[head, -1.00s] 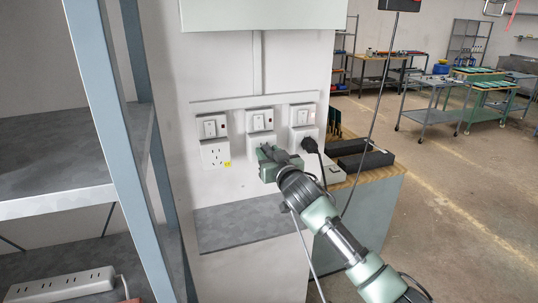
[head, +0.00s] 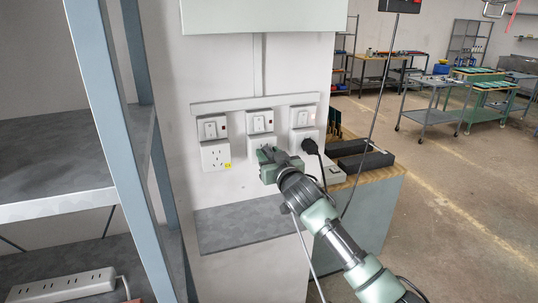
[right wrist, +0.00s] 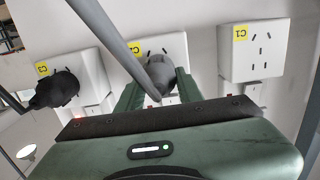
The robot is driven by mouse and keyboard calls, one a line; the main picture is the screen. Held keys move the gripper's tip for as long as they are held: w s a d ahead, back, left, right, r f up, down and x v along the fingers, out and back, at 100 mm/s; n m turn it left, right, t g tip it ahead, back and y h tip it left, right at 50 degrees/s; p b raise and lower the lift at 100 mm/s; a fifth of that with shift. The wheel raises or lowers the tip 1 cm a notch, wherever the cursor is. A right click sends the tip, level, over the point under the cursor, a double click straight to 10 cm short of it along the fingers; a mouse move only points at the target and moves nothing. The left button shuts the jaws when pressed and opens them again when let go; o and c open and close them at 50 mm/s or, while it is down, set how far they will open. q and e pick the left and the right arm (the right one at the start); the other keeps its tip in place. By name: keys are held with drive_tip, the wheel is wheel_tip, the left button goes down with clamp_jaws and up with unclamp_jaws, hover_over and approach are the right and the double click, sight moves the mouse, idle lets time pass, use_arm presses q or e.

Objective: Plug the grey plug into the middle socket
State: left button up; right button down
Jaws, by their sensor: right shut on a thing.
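The middle socket (head: 262,141) is on the white wall panel, under its switch, between two others. It also shows in the right wrist view, marked C2 (right wrist: 150,44). My right gripper (head: 268,158) is in front of it and hides its lower part. In the right wrist view its green fingers (right wrist: 158,92) are shut on the grey plug (right wrist: 159,76), whose thick grey cable crosses the picture. The plug is close to the socket face; some slots stay visible beside it. I cannot tell whether its pins touch or enter the socket. My left gripper is not in view.
The left socket (head: 215,155), marked C1 in the right wrist view (right wrist: 254,50), is empty. A black plug (head: 310,146) sits in the right socket. A grey shelf rack (head: 88,95) stands at left. A wooden-topped bench (head: 365,178) is at right.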

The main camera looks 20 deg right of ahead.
drive_tip(key=shift+w, duration=0.55)
drive_tip(key=c, duration=0.9)
unclamp_jaws()
drive_tip(key=shift+o, duration=0.2)
drive_tip(key=shift+s, duration=0.1)
